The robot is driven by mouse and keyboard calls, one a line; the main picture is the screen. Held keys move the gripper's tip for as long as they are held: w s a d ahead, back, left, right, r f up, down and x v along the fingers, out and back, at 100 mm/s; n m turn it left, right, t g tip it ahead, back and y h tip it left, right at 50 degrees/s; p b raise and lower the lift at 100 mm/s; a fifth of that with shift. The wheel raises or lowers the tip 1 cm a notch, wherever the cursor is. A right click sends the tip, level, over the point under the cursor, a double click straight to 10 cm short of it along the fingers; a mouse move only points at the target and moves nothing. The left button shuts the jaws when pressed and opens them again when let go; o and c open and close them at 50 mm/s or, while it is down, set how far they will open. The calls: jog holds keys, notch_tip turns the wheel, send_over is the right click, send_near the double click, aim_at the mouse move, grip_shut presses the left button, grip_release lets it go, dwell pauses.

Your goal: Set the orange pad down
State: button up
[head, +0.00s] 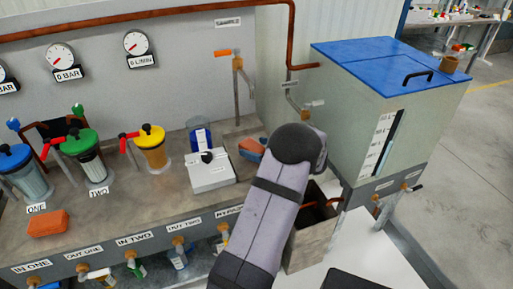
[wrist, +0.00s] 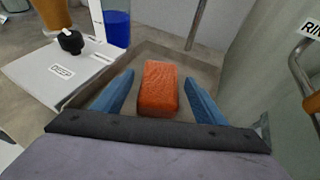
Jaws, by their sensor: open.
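An orange pad (wrist: 158,88), a rough-faced block, lies in a shallow brownish-grey tray (wrist: 205,66) in the wrist view. My gripper (wrist: 159,76) has its two blue fingers on either side of the pad, with a visible gap at each side. The pad (head: 250,147) also shows in the head view beside the white lidded box, partly hidden by my arm. A second orange block (head: 47,223) lies on the bench at the front left, by the label ONE.
A white box labelled DEEP (wrist: 65,66) with a black knob stands left of the tray, with a blue-filled cylinder (wrist: 116,28) behind it. A blue-lidded tank (head: 390,75) stands at right. Green-topped and yellow-topped canisters (head: 153,150) line the bench at left.

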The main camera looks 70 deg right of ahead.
jog(key=shift+r, duration=0.25)
jog(key=v, duration=1.2)
jog(key=shift+b, duration=0.35)
jog(key=shift+w+a, duration=0.1)
